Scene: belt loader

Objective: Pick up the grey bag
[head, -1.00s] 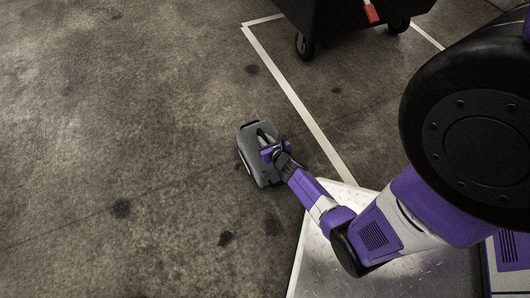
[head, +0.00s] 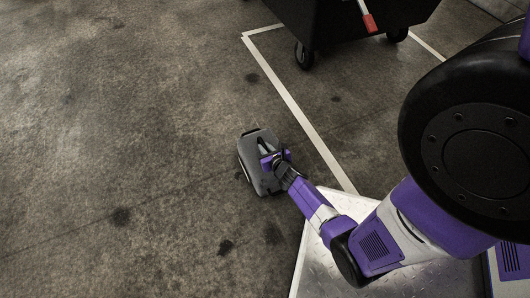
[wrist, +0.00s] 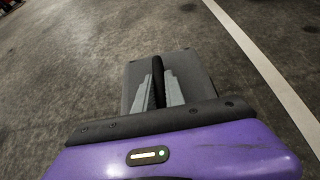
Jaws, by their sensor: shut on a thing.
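The grey bag (head: 258,176) is at the middle of the head view, at the end of my outstretched arm. It looks like a small boxy case with a dark edge at its top. My gripper (head: 268,152) is over the bag's upper side. In the wrist view the bag (wrist: 190,66) lies straight ahead, and my gripper (wrist: 158,90) is shut on its dark handle (wrist: 158,72), with a grey finger on each side. Whether the bag touches the floor is hard to tell.
A black wheeled cart (head: 345,25) with a red handle stands at the top, within white floor lines (head: 300,115). A metal tread plate (head: 350,205) lies below my arm. The concrete floor to the left is clear.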

